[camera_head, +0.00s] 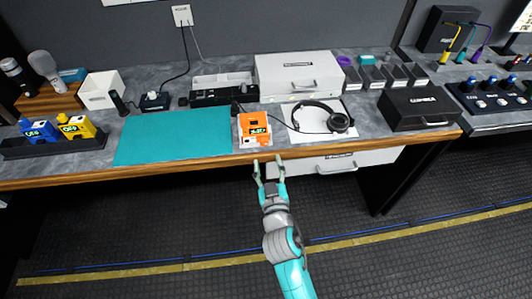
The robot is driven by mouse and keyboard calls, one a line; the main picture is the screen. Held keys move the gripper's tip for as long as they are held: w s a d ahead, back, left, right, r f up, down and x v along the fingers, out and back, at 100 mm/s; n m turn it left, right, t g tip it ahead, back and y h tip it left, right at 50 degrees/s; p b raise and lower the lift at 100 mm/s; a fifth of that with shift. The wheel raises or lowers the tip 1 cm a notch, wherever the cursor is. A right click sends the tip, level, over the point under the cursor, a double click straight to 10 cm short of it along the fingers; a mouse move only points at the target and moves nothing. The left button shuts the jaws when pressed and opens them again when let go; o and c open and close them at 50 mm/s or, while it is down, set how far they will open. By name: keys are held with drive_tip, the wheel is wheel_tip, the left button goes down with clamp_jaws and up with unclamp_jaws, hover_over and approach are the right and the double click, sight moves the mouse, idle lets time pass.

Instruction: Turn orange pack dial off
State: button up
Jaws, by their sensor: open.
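The orange pack (254,129) lies near the front edge of the bench, just right of the teal mat. Its front shows a small dark display with green characters. Its dial is too small to tell apart, so I cannot tell its setting. My gripper (269,168) is open and empty, in front of the bench edge. It is a little below and to the right of the orange pack in the picture, apart from it. A thin dark cable end shows at the pack's upper left.
Headphones (322,118) lie on a white sheet right of the pack. A white case (298,74) stands behind, and a dark case (420,108) stands at right. The teal mat (175,134) is clear. A blue pack (38,130) and a yellow pack (76,126) stand in a dark tray at left.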

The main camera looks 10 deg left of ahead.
drive_tip(key=shift+v, duration=2.65)
drive_tip(key=s+d+f+m+g+h, duration=0.1)
drive_tip(key=s+d+f, duration=0.3)
drive_tip(key=s+d, duration=0.4)
drive_tip(key=s+d+f+g, duration=0.1)
drive_tip(key=s+d+f, duration=0.2)
drive_tip(key=s+d, duration=0.45)
drive_tip(key=s+d+r+m+h, duration=0.1)
drive_tip(key=s+d+r, duration=0.1)
drive_tip(key=s, duration=0.5)
drive_tip(key=s+d+r+m+h, duration=0.1)
drive_tip(key=s+d+r+m, duration=0.1)
drive_tip(key=s, duration=0.5)
drive_tip(key=s+d+r+m+h, duration=0.1)
drive_tip(key=s+d+r+h, duration=0.1)
drive_tip(key=s, duration=0.6)
drive_tip(key=shift+d+r+g, duration=0.3)
drive_tip(key=shift+d+r, duration=0.1)
drive_tip(key=shift+d, duration=0.25)
